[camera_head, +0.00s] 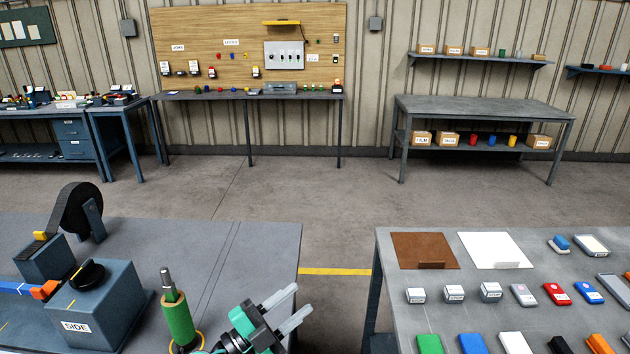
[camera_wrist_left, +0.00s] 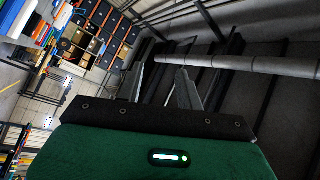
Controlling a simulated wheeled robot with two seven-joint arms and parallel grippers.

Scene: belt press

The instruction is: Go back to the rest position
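My left gripper (camera_head: 298,302) is at the bottom middle of the head view, over the right front part of the left table (camera_head: 235,255). Its two pale fingers are apart with nothing between them. The left wrist view shows the same two fingers (camera_wrist_left: 160,80) with a gap between them, pointing toward the far wall and ceiling beams. My right gripper is not in view. The rest position itself is not marked in either view.
A green cylinder with a metal tip (camera_head: 177,318) stands just left of my gripper. Left of it are a box labelled SIDE (camera_head: 100,305) and a black roll (camera_head: 75,210). The right table (camera_head: 390,290) holds stamps and pads. A floor gap separates the tables.

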